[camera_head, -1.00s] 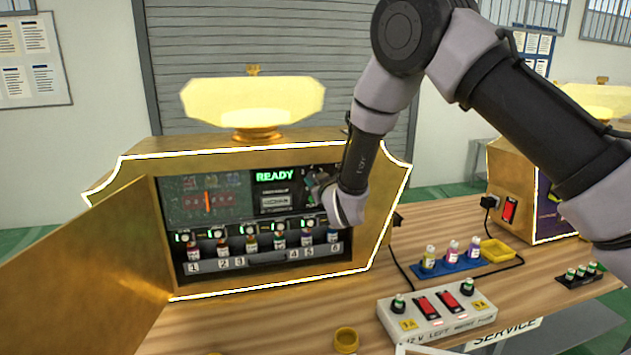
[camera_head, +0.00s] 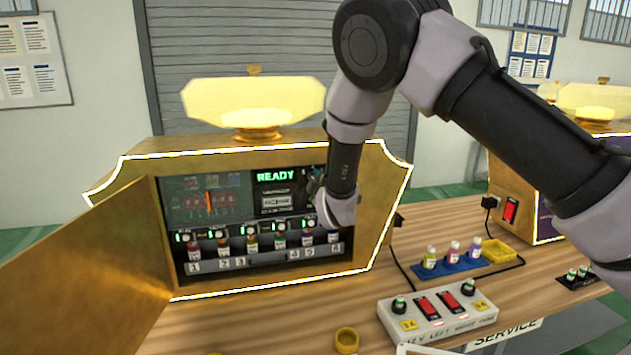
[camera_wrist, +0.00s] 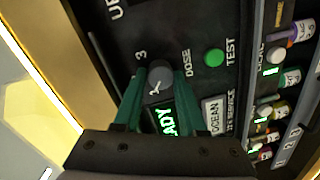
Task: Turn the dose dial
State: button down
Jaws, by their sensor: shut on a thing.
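The dose dial (camera_wrist: 159,82) is a round grey knob on the dark panel in the wrist view, with the word DOSE beside it and the numbers 3 and 2 near it. My gripper (camera_wrist: 157,90) has its two green fingers on either side of the dial and is shut on it. In the head view my gripper (camera_head: 318,188) is at the right part of the machine's panel, and my wrist mostly hides the dial there. The lit READY display (camera_head: 276,176) is left of my gripper.
A green TEST button (camera_wrist: 214,57) is close to the dial. Numbered bottles (camera_head: 251,244) stand in a row below the panel. The gold door (camera_head: 90,265) hangs open at the left. A switch box (camera_head: 437,312) and a blue bottle tray (camera_head: 462,266) are on the table.

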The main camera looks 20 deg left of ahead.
jog(key=shift+f+n, duration=0.1)
jog(key=shift+n, duration=1)
jog(key=shift+c, duration=2.3)
grip_release()
jog(key=shift+s, duration=0.15)
jog(key=f+v, duration=0.1)
jog(key=v, duration=0.9)
jog(key=shift+s+r, duration=0.25)
jog(key=shift+r, duration=0.25)
jog(key=shift+d, duration=0.1)
